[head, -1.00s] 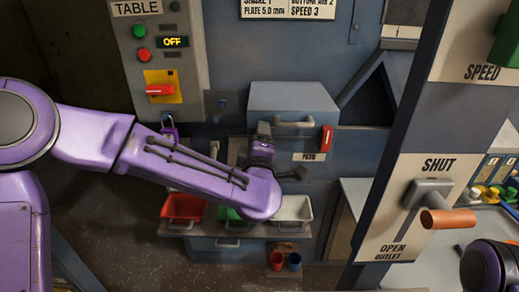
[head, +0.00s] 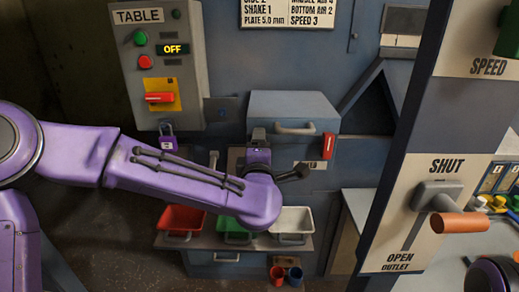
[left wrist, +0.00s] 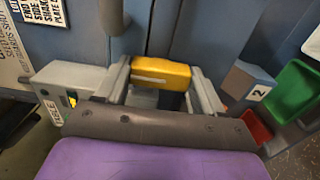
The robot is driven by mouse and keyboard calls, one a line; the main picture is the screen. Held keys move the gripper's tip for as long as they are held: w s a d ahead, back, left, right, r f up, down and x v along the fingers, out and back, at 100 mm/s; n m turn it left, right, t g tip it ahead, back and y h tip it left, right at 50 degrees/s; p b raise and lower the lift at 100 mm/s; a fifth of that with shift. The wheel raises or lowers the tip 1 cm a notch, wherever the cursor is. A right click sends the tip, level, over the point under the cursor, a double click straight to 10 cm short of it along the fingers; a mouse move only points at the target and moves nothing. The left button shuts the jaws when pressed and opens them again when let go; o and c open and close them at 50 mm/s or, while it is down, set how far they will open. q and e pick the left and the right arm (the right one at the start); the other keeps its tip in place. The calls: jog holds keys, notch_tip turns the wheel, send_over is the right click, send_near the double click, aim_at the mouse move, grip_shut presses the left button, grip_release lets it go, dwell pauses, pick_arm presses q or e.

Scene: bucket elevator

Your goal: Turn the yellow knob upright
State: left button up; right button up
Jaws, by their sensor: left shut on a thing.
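The yellow knob (left wrist: 160,72) shows in the left wrist view as a blocky yellow bar lying across the picture, between the two grey fingers. My left gripper (left wrist: 161,80) is shut on it. In the head view my left gripper (head: 258,138) is in front of the grey-blue cabinet, left of its handle. There my gripper and wrist hide the knob. I cannot tell whether the knob stands upright. My right gripper is not in view.
A grey box with a handle (head: 295,129) and red lever (head: 328,146) is close to my left gripper. Red (head: 183,219), green (head: 232,228) and white (head: 291,219) trays lie below. A panel with an orange-handled lever (head: 459,222) stands at the right.

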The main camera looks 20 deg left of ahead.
pick_arm(q)
jog(key=o, duration=1)
jog(key=shift+a, duration=0.1)
jog(key=shift+o, duration=0.2)
jog(key=v, duration=1)
jog(key=shift+s, duration=0.2)
